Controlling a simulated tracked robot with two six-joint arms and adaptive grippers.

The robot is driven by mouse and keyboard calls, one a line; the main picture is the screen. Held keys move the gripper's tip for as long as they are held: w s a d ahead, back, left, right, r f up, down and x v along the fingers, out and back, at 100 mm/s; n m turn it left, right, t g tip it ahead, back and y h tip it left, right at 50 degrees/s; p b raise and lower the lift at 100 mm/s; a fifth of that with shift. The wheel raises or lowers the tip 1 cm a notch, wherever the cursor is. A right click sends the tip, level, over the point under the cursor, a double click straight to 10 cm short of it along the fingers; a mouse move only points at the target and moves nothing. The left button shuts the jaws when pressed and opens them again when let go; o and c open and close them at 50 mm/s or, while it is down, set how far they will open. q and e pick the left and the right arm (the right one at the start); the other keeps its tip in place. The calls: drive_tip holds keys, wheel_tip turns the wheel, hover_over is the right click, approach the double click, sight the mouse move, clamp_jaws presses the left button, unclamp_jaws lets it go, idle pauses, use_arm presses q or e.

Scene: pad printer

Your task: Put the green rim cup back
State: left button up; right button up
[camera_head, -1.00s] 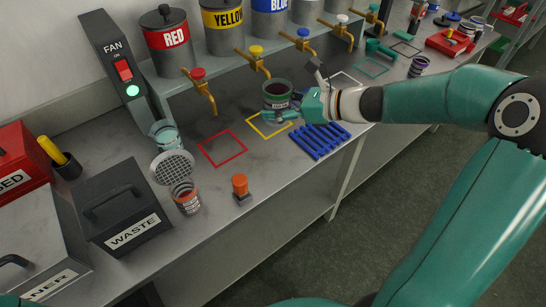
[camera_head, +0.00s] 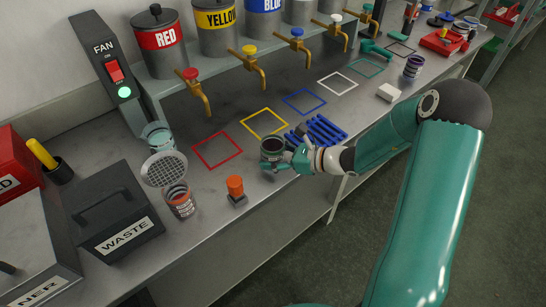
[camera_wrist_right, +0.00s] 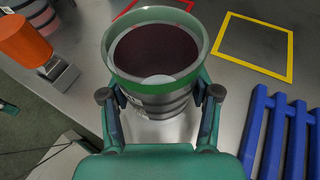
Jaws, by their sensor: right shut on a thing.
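The green rim cup (camera_head: 272,147) is a metal cup with a green band at its rim and dark reddish contents. My right gripper (camera_head: 286,164) is shut on it from the right side, near the bench's front edge. In the right wrist view the green rim cup (camera_wrist_right: 155,60) stands upright between the two fingers of my right gripper (camera_wrist_right: 160,105). Whether its base touches the bench is hard to tell. My left gripper is not in view.
A blue slatted rack (camera_head: 317,131) lies just right of the cup. Red (camera_head: 217,150) and yellow (camera_head: 264,123) square outlines lie behind it. An orange-handled stamp (camera_head: 236,190) stands to the left, with an orange-banded cup (camera_head: 180,200) and the waste box (camera_head: 115,212) beyond.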

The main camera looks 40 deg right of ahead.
drive_tip(key=shift+f, duration=0.25)
drive_tip(key=shift+f, duration=0.2)
drive_tip(key=o, duration=1.2)
drive_tip(key=shift+r, duration=0.1)
drive_tip(key=shift+s+d+r, duration=0.1)
drive_tip(key=shift+r, duration=0.05)
drive_tip(key=v, duration=1.1)
drive_tip(key=shift+s+d+r, duration=0.15)
drive_tip(key=shift+s+d, duration=0.05)
drive_tip(key=shift+s, duration=0.15)
